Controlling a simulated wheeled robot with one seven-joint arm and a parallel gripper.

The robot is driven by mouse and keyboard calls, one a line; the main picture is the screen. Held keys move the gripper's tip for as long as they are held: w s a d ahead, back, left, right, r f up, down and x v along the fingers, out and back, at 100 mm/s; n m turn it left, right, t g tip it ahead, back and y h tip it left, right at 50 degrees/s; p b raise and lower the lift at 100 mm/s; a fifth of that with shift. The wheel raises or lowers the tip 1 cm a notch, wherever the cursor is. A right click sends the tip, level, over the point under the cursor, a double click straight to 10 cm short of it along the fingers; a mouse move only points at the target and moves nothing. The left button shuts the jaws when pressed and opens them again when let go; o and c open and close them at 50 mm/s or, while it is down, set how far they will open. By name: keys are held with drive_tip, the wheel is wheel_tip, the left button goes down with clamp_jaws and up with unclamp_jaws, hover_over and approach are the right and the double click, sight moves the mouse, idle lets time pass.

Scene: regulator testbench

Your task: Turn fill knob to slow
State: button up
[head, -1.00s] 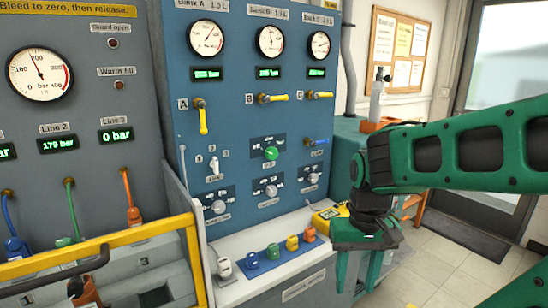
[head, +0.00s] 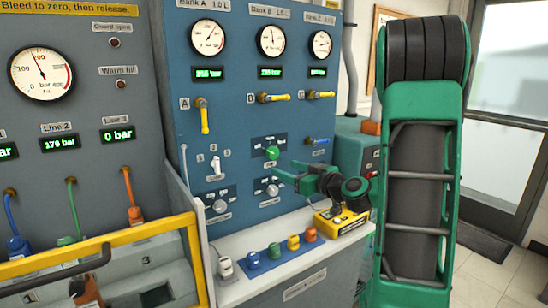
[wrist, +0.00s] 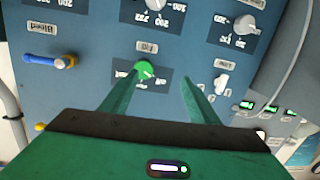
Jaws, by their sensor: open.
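The green fill knob (head: 272,153) sits on a dark label plate in the lower middle of the blue panel. In the wrist view, which shows the panel upside down, the fill knob (wrist: 145,71) is just beyond the left fingertip, with the right finger well off to the side. The setting its pointer marks is too small to read. My gripper (head: 280,172) is open and empty in front of the panel, just below and right of the knob in the head view. Both open fingers of my gripper (wrist: 160,82) show in the wrist view. Contact with the knob cannot be told.
White knobs (head: 220,206) sit below the fill knob and a white switch (head: 215,165) to its left. A blue-handled valve (head: 318,141) is at its right. Yellow valve levers (head: 272,98) are above. A yellow device (head: 342,221) and coloured blocks (head: 293,242) stand on the ledge below.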

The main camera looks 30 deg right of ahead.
sight(274, 153)
drive_tip(key=shift+m+t+h, duration=0.4)
drive_tip(key=shift+t+h, duration=0.1)
drive_tip(key=shift+h, duration=0.1)
drive_tip(key=w, duration=0.3)
drive_tip(key=w+d+r, duration=0.1)
drive_tip(key=w, duration=0.3)
drive_tip(key=w+d, duration=0.1)
drive_tip(key=w, duration=0.3)
drive_tip(key=shift+d+r, duration=0.1)
drive_tip(key=shift+r, duration=0.15)
drive_tip(key=shift+c, duration=0.5)
drive_tip(key=c, duration=0.9)
